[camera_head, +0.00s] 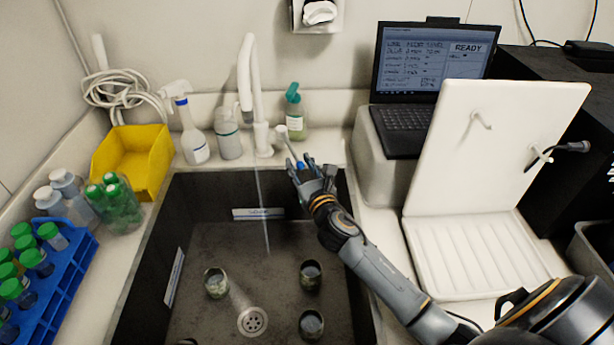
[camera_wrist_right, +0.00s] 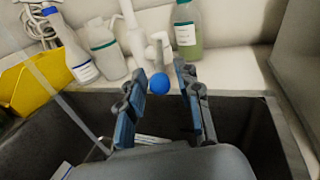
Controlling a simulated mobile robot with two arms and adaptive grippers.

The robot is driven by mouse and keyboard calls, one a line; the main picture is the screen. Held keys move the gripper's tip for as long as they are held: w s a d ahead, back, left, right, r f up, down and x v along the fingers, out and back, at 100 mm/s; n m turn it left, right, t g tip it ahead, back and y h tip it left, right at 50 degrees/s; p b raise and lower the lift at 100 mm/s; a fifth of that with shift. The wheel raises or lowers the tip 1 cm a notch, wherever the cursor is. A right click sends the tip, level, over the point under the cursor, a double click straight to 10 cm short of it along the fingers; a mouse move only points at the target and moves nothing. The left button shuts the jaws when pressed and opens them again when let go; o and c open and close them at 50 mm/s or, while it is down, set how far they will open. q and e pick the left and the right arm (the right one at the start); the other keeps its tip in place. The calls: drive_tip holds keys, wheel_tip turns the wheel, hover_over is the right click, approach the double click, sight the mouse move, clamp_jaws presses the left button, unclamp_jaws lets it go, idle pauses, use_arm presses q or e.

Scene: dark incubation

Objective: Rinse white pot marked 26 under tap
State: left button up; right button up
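Three small round pots stand in the dark sink (camera_head: 222,237): one at left (camera_head: 215,283), one at right (camera_head: 311,275) and one nearer the front (camera_head: 311,323). They look grey and stained; no number is readable. The white tap (camera_head: 247,75) stands behind the sink, and a thin water stream (camera_head: 263,205) falls into it, between the pots. My right gripper (camera_head: 307,165) is by the tap's lever. In the right wrist view its open fingers (camera_wrist_right: 164,85) are on either side of the lever's blue knob (camera_wrist_right: 159,83), with gaps visible. My left gripper is out of view.
A yellow bin (camera_head: 135,160), spray bottle (camera_head: 190,130) and other bottles line the back ledge. A blue rack (camera_head: 68,275) of green-capped tubes is at left. A laptop (camera_head: 425,90) and a white draining board (camera_head: 475,255) are at right. The drain (camera_head: 252,321) is uncovered.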

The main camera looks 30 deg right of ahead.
drive_tip(key=s, duration=0.5)
drive_tip(key=shift+s+a, duration=0.35)
drive_tip(key=shift+s, duration=0.05)
